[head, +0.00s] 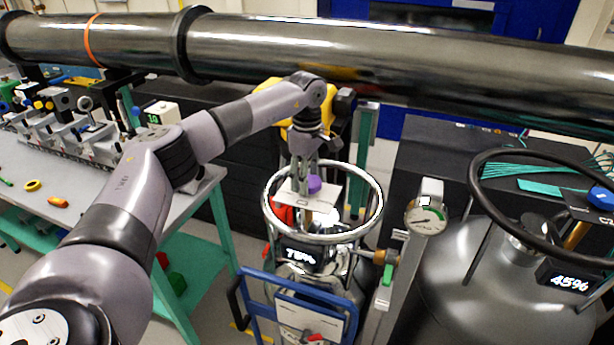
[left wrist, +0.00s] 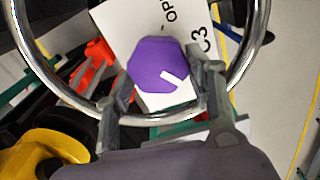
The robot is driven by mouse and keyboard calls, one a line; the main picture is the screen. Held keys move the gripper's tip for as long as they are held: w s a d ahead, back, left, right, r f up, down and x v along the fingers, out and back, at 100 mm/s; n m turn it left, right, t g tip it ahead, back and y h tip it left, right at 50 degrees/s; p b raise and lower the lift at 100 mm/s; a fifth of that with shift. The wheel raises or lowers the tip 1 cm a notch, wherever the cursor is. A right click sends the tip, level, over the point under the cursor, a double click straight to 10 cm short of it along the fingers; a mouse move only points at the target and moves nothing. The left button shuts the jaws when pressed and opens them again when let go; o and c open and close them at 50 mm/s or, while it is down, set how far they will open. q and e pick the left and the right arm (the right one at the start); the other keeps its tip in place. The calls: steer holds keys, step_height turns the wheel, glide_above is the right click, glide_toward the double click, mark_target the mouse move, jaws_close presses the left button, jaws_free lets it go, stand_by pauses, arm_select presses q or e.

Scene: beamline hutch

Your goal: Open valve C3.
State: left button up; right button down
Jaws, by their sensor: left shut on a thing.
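The valve C3 knob is purple and faceted, with a white pointer mark; it shows in the head view (head: 314,185) and in the left wrist view (left wrist: 152,60). It sits in front of a white plate (left wrist: 120,22) printed "C3" and "OP", the rest of that word cut off. In the wrist view the pointer mark is toward the lower right. My left gripper (head: 307,186) reaches down inside the chrome ring (head: 342,236) of the silver cylinder. Its two fingers are on either side of the knob, shut on it. My right gripper is not in view.
The silver cylinder's display (head: 302,256) reads 75%. A blue trolley frame (head: 252,300) is in front. A pressure gauge (head: 425,215) and a grey tank (head: 470,285) reading 45% stand right. A large dark pipe (head: 350,55) crosses above. A workbench (head: 95,210) is left.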

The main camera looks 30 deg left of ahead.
arm_select(q)
steer(key=n, duration=0.6)
steer(key=shift+s, duration=0.15)
steer(key=n, duration=0.5)
steer(key=shift+s+d, duration=0.1)
steer(key=shift+d, duration=0.1)
steer(key=n, duration=0.6)
steer(key=shift+d+r, duration=0.1)
steer(key=shift+d, duration=0.05)
steer(key=n, duration=0.5)
steer(key=shift+d, duration=0.15)
steer(key=shift+n, duration=0.3)
steer(key=o, duration=1.2)
steer(key=shift+c, duration=0.2)
